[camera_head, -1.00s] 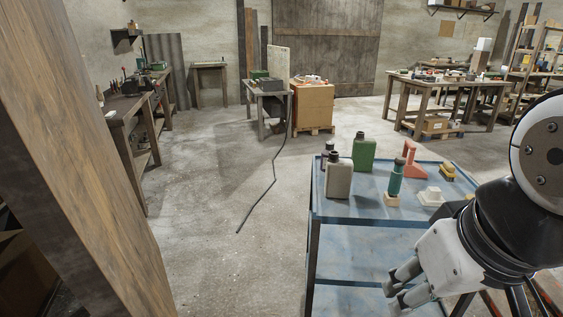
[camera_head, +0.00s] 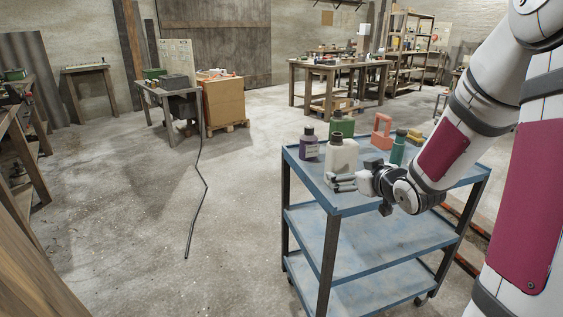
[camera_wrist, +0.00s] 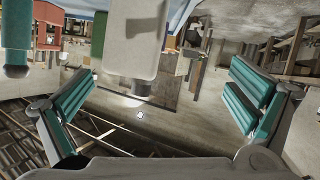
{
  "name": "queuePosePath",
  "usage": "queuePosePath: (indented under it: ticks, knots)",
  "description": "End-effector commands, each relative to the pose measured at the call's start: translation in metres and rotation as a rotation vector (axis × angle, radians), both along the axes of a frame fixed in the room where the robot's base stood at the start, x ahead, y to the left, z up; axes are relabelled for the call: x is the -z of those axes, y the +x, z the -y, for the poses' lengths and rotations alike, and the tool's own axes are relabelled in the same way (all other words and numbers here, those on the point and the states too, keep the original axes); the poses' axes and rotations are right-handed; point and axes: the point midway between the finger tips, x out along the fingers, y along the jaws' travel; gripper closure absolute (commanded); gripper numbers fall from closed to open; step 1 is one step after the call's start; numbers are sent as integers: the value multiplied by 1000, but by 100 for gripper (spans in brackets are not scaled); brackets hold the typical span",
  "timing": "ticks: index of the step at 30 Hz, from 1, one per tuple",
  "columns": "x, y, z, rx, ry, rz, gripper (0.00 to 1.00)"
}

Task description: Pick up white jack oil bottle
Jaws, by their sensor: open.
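The white jack oil bottle (camera_head: 342,157) stands upright with a dark cap near the front left corner of the blue cart's top. My gripper (camera_head: 339,182) is close in front of the bottle, low by its base in the head view, with its fingers pointing left. In the wrist view my gripper (camera_wrist: 160,95) has its two teal-padded fingers wide apart and nothing between the pads. A pale bottle body (camera_wrist: 135,40), likely the white bottle, fills the top middle of that view, ahead of the gap. Contact cannot be told.
A dark purple bottle (camera_head: 310,146) stands left of the white one, and a green jug (camera_head: 341,126) behind it. The blue cart (camera_head: 345,203) has lower shelves.

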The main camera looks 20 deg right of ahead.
Motion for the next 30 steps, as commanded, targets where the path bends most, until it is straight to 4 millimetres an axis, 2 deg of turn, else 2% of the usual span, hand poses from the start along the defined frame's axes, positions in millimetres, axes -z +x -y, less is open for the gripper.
queuePosePath:
  ticks: [1, 3, 9, 14, 24, 30]
  knots:
    - [18, 4, 12, -4, 35, 52, 0]
    - [26, 7, 22, -20, 73, 139, 0]
    - [32, 5, 41, -39, 150, 325, 0]
    - [31, 8, 46, -43, 168, 380, 0]
    - [30, 67, 47, -44, 168, 383, 0]
    - [30, 86, 49, -42, 167, 381, 0]
